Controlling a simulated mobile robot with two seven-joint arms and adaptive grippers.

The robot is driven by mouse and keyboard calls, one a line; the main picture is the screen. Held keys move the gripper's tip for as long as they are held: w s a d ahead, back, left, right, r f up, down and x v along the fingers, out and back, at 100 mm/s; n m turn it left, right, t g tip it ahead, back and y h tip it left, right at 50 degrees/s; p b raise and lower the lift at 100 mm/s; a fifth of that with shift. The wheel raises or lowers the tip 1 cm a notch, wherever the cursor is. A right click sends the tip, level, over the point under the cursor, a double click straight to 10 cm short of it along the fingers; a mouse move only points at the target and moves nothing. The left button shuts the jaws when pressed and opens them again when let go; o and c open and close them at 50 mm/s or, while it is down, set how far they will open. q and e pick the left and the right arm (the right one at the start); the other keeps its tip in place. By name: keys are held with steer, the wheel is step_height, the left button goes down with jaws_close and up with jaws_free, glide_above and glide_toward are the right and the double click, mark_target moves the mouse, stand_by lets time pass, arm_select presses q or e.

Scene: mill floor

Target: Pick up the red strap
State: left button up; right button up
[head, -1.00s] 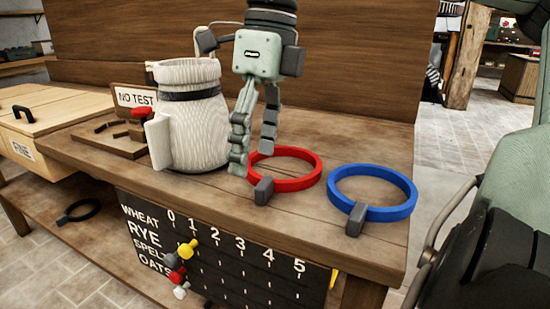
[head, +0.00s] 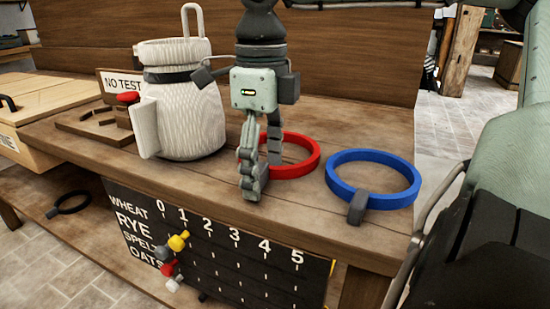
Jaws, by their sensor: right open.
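The red strap (head: 308,162) is a closed red ring lying on the wooden bench. Its grey buckle is hidden behind my gripper in the head view. My right gripper (head: 263,179) points down at the left, near part of the red strap. Its fingers are apart, one nearer the camera and one farther back, and they overlap the buckle's place. I cannot tell whether they touch the strap. My left gripper is not in view.
A blue strap (head: 370,158) with a grey buckle lies close to the right. A cream sack (head: 190,115) with a dark band stands to the left. A tally board (head: 225,250) hangs on the bench front.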

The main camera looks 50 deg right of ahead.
steer(key=shift+c, duration=0.5)
steer(key=c, duration=1.1)
steer(key=shift+r, duration=0.1)
steer(key=shift+c, duration=0.2)
